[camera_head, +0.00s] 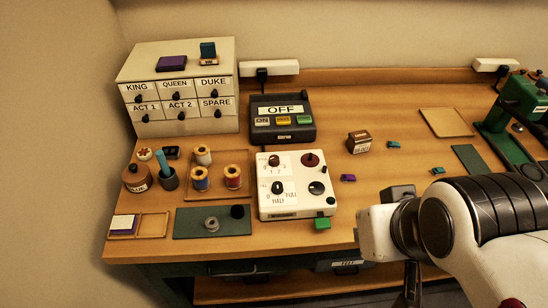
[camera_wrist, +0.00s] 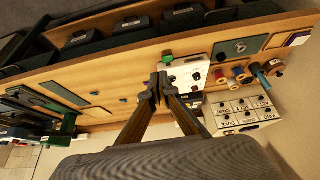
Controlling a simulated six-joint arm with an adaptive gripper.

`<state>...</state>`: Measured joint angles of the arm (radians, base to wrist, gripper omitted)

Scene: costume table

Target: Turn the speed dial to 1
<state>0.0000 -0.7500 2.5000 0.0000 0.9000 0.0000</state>
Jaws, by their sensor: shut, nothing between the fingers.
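A white control box (camera_head: 297,210) stands on the wooden table in the head view. Its upper left dial (camera_head: 274,160) has a dark red knob with small numbers around it, 1 and 2 among them; its exact setting is too small to read. Below it is a black dial (camera_head: 277,187) marked 0, HALF and FULL. In the wrist view the white box (camera_wrist: 196,66) lies beyond my fingertips and is partly hidden by them. My gripper (camera_wrist: 159,88) is shut and empty, apart from the box as far as I can tell. The fingertips do not show clearly in the head view.
A black box marked OFF (camera_head: 283,122) stands behind the control box, with a labelled drawer cabinet (camera_head: 180,90) to its left. Thread spools (camera_head: 233,177) stand left of the control box. A green machine (camera_head: 520,100) stands far right.

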